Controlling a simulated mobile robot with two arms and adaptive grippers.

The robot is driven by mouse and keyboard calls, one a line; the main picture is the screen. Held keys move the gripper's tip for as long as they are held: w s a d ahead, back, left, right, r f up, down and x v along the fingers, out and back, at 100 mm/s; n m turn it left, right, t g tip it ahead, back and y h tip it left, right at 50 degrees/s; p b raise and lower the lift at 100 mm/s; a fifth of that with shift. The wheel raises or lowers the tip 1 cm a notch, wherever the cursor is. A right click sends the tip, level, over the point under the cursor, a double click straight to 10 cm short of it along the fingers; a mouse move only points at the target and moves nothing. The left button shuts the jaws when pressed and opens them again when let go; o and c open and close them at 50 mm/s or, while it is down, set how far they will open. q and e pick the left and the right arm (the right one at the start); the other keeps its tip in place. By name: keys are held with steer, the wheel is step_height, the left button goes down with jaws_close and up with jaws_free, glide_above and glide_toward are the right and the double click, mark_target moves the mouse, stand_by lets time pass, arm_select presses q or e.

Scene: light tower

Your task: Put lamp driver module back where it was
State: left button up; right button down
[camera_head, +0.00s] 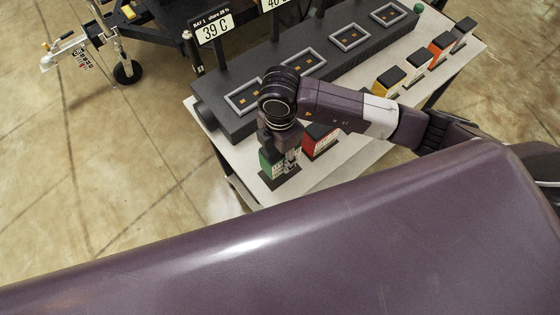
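Several box-shaped modules stand in a row on the front part of a pale table (347,176): a green one (267,163), a red one (321,143), a yellow one (385,84), a white-and-green one (417,66), an orange one (440,46) and a grey one (461,29). I cannot tell which is the lamp driver module. A long dark housing (333,33) behind them has several framed bays. My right gripper (291,163) points down at the green module, partly covering it. Whether its fingers grip the module is unclear. My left gripper is not in view.
A sign reading "39 C" (214,29) for bay 1 stands behind the housing, with another sign (273,3) cut off. A trailer hitch with a wheel (127,72) is at the upper left. My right arm crosses above the table. Open floor (120,160) lies left.

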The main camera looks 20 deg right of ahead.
step_height(320, 180, down, 5)
steer(key=shift+r+p, duration=0.2)
steer(key=shift+p, duration=0.2)
steer(key=shift+w+f, duration=0.1)
steer(key=shift+f, duration=0.25)
steer(key=shift+f, duration=0.1)
steer(key=c, duration=1.2)
jaws_free()
